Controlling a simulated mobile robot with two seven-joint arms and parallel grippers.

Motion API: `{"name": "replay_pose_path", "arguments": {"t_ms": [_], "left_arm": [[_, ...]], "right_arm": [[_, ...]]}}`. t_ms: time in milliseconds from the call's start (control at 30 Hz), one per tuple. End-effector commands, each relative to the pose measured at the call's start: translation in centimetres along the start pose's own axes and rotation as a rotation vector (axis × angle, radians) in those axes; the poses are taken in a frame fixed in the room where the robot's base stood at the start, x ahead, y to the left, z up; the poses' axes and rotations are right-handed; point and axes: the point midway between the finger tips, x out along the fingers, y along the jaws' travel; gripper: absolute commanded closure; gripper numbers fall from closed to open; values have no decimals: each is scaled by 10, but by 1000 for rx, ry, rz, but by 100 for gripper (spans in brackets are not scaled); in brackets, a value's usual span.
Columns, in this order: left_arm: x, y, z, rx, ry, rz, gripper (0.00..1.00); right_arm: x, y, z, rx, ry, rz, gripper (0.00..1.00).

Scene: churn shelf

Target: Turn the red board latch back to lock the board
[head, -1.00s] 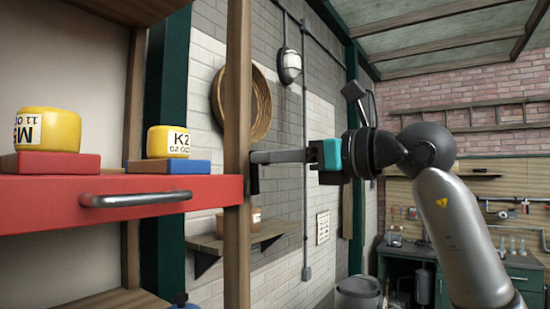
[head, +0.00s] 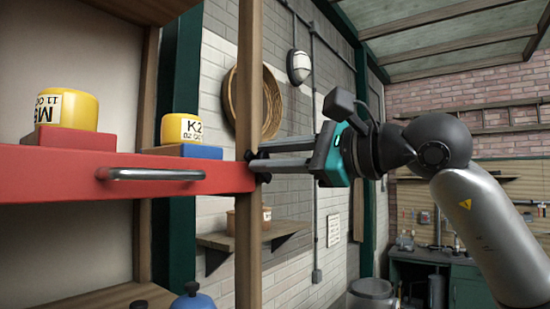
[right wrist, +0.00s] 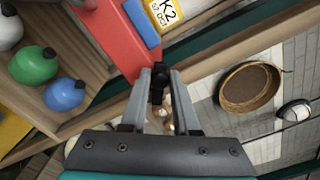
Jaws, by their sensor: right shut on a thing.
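The red board (head: 70,178) spans the shelf at the left, with a metal handle (head: 150,174) on its front. The black latch (right wrist: 158,84) is at the board's right end by the wooden post. My right gripper (head: 256,162) reaches in from the right and is shut on the latch. In the right wrist view, both fingers flank the dark latch. In the head view the fingers hide most of the latch, so its exact angle is hard to tell. My left gripper is not in view.
Yellow jars marked M5 (head: 66,109) and K2 (head: 182,129) stand on red and blue blocks on the board. The wooden post (head: 249,80) rises beside the latch. Green (right wrist: 33,64) and blue (right wrist: 65,94) round objects sit inside the shelf. A basket (right wrist: 249,88) hangs on the wall.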

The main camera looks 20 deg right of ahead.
Motion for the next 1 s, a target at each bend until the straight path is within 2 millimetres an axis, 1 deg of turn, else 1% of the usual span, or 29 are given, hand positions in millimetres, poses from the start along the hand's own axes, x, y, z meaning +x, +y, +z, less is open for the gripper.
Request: {"name": "replay_pose_path", "arguments": {"t_ms": [33,200,500,733,1000], "left_arm": [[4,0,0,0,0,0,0],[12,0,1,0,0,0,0],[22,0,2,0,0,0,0],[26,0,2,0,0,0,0],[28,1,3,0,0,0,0]], "right_arm": [[-1,4,0,-49,-1,-1,100],[0,12,-2,-206,-1,-1,100],[0,23,-5,-442,-1,-1,100],[0,28,-8,-558,-1,0,100],[0,30,-9,-615,-1,0,100]]}}
